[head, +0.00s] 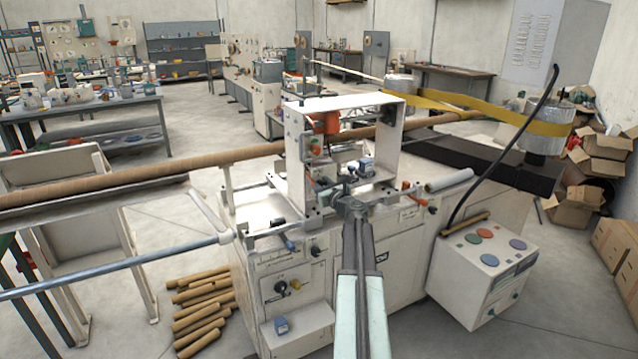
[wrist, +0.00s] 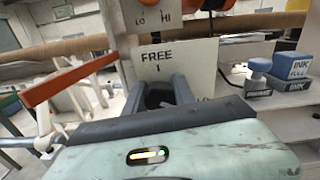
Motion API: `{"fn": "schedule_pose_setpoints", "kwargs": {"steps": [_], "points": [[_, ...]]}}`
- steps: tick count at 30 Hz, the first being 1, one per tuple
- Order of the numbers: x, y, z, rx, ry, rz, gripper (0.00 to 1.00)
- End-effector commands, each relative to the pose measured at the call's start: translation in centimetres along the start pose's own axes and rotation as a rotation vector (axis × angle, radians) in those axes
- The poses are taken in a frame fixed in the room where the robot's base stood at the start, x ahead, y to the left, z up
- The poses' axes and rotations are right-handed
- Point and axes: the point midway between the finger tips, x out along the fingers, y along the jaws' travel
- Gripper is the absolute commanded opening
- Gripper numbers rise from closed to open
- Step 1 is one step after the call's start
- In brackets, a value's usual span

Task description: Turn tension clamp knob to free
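In the wrist view, a pale plate (wrist: 200,62) marked FREE, with a short line under the word, faces me. My gripper (wrist: 163,82) is in front of this plate, its two dark fingers apart just below the FREE mark. A dark rounded shape (wrist: 160,98) shows between the fingers. It may be the tension clamp knob, but its pointer and setting are hidden. I cannot tell whether the fingers touch it. In the head view, my gripper (head: 352,205) is at the front of the white winder frame (head: 298,160), and the knob cannot be made out there.
Above the plate is a LO/HI scale (wrist: 155,20) with orange parts (wrist: 205,5). A red-orange bar (wrist: 70,80) stands out at left. Blue INK boxes (wrist: 292,66) are at right. A long brown tube (head: 130,180) runs through the machine. Cardboard tubes (head: 203,300) lie on the floor.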

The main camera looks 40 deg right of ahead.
Motion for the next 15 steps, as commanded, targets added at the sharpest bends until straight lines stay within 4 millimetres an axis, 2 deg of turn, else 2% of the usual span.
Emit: {"fn": "schedule_pose_setpoints", "kwargs": {"steps": [8, 15], "points": [[-0.11, -0.16, -0.06, -0.038, 0.001, -0.003, 0.00], [-0.11, -0.08, -0.11, -0.176, 0.003, -0.002, 0.00]]}}
